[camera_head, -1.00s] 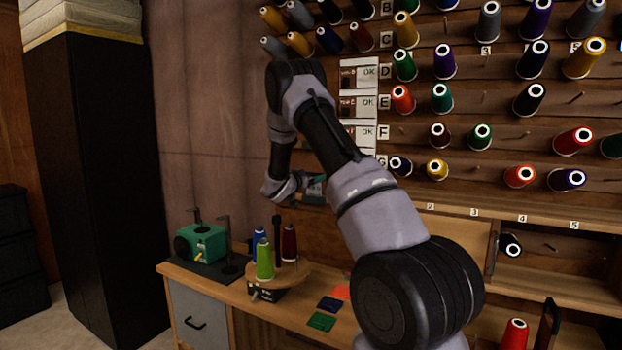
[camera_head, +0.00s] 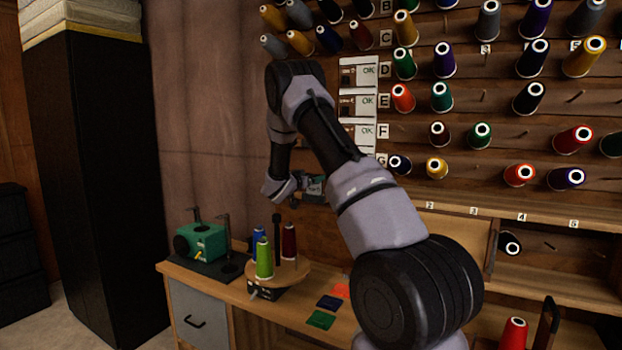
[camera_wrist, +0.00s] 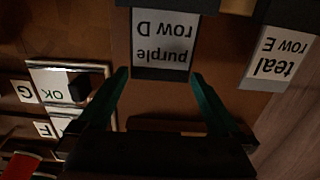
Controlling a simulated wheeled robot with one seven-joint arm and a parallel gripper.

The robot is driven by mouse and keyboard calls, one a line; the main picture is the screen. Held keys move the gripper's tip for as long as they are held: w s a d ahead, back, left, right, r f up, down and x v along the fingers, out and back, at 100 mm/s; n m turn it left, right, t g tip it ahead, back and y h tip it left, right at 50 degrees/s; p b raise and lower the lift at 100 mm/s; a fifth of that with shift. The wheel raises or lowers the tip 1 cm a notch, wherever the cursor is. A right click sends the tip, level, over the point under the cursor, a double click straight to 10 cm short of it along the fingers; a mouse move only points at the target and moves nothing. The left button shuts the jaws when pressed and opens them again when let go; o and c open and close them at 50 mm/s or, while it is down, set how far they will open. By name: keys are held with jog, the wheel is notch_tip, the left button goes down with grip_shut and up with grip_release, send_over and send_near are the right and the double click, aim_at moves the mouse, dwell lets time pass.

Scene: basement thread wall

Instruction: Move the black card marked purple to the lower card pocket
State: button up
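The black card marked purple (camera_wrist: 162,45) is in the upper middle of the wrist view, its white label reading "purple row D" upside down. My gripper (camera_wrist: 160,76) has its two green fingers spread, one tip close to each side edge of the card. I cannot tell whether the tips touch it. In the head view my gripper (camera_head: 312,189) is beside the wooden wall, left of the thread rack and below the white panels. The card is too small or hidden to make out there. I cannot identify the lower card pocket in either view.
A card marked "teal row E" (camera_wrist: 274,52) is right of the purple one. White "OK" panels (camera_head: 359,105) hang beside the thread rack. Below are a bench with coloured cards (camera_head: 321,320), a spool turntable (camera_head: 292,274) and a green machine (camera_head: 203,243).

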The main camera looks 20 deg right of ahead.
jog(key=shift+a, duration=0.1)
jog(key=v, duration=1)
jog(key=shift+s+a, duration=0.2)
jog(key=shift+a, duration=0.05)
jog(key=s+d+r+g+y, duration=0.2)
jog(key=s+r+g, duration=0.2)
jog(key=s, duration=0.8)
jog(key=s+d+r+g+y, duration=0.25)
jog(key=s+r+g, duration=0.2)
jog(key=s, duration=0.75)
jog(key=s+a+r+n+t+y, duration=0.2)
jog(key=s+a+y, duration=0.3)
jog(key=s+a, duration=0.4)
jog(key=s+a+r+n+t+y, duration=0.2)
jog(key=s+a+r+n+y, duration=0.2)
jog(key=s+a, duration=0.5)
jog(key=shift+s+t+y, duration=0.35)
jog(key=shift+y, duration=0.9)
